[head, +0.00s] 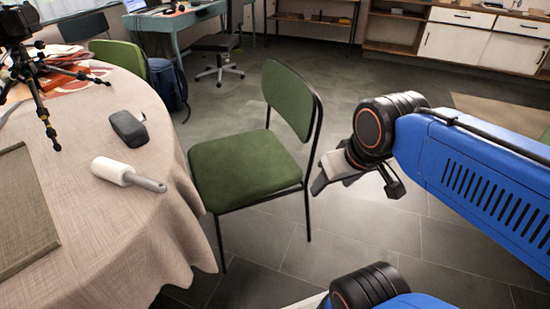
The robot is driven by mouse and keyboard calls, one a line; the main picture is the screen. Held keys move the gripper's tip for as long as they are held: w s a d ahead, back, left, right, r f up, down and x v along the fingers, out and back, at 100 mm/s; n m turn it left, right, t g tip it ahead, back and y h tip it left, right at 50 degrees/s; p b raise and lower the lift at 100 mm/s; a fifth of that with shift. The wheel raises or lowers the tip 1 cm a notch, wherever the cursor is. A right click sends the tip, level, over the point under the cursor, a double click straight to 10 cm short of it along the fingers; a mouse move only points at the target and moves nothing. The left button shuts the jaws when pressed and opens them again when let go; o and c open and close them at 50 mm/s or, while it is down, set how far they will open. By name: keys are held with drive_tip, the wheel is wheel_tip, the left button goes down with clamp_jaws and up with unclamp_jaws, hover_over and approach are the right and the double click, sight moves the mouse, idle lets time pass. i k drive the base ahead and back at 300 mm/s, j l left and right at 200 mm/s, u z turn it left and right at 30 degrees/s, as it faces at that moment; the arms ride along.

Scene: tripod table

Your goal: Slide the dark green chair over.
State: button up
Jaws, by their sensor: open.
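The dark green chair (243,168) stands upright on the grey floor, just right of the round table. Its padded seat faces the table and its backrest (290,101) is on the right side, on a black metal frame. The seat's left edge is close to the tablecloth, and I cannot tell whether they touch. My gripper (318,188) is in the air to the right of the chair, pointing down and left. It is open and empty. In this view its tip lies just right of the chair's right leg, and I cannot tell the exact gap.
The round table (115,240) with a beige cloth fills the left. On it are a lint roller (128,173), a dark case (129,128) and a tripod (42,100). A second green chair (119,58) and a blue backpack (168,84) stand behind. Open floor (420,240) lies right of the chair.

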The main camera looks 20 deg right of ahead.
sight(231, 174)
drive_tip(key=z, duration=0.5)
drive_tip(key=i+l+z, duration=0.35)
drive_tip(key=i+z, duration=0.35)
drive_tip(key=i+l, duration=0.15)
drive_tip(key=i, duration=0.55)
